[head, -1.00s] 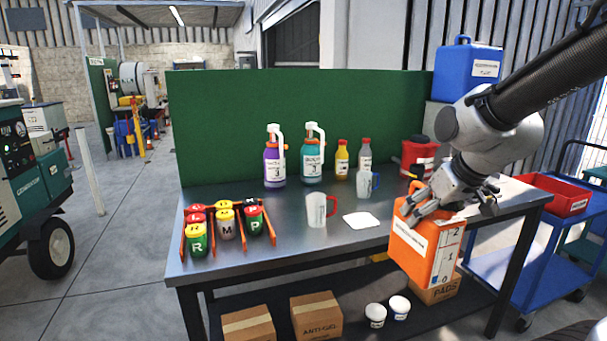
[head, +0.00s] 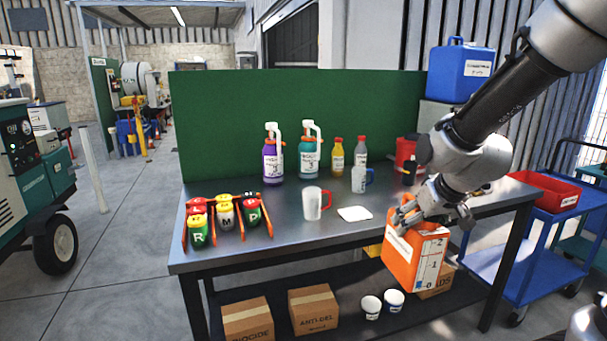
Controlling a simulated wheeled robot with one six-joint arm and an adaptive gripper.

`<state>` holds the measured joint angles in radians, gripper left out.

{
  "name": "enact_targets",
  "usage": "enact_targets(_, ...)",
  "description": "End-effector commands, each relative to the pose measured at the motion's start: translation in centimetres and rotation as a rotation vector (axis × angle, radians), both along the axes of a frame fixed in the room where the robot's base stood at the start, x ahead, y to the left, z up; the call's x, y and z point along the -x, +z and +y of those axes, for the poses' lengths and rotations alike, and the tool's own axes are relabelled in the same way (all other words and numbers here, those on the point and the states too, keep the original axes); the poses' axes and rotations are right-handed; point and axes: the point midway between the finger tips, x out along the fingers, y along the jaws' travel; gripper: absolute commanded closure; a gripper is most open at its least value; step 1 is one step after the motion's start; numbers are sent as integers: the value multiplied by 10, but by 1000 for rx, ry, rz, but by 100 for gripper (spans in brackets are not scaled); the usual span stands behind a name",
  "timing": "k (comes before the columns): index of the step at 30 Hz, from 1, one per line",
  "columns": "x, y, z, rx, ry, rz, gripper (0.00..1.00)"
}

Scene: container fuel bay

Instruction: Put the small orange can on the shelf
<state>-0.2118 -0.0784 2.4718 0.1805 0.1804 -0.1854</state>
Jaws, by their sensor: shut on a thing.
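The small orange can (head: 413,258) hangs from my gripper (head: 408,216), tilted, at the front edge of the bench on the right. It has a white label and a numbered scale on its side. My gripper is shut on its top, and the fingers hide the handle. The shelf (head: 355,292) is the dark lower board under the bench. The can is in front of and above its right part, and hides part of a carton there.
On the shelf are two cartons (head: 313,310), two white tubs (head: 393,299) and the partly hidden carton (head: 437,284). The bench top (head: 285,240) holds jugs, bottles and a rack of coloured containers (head: 227,219). A blue cart (head: 510,258) stands at right.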

Motion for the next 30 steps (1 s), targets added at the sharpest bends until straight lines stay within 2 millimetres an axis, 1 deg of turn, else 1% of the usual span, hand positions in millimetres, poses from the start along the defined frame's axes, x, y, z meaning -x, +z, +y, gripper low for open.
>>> enact_targets(5,-23,-40,-2,-4,-52,9,88)
enact_targets(8,-37,-73,-5,-4,-95,11,88)
enact_targets(9,-42,-88,-7,-3,-115,12,88)
enact_targets(12,-51,-120,-13,3,-155,9,88)
enact_targets(15,-57,-147,-18,9,-190,6,88)
enact_targets(18,-60,-166,-23,16,-214,2,88)
enact_targets(21,-61,-177,-26,20,-228,-1,88)
enact_targets(23,-61,-181,-27,22,-234,-3,88)
enact_targets(30,-62,-183,-27,22,-237,-5,88)
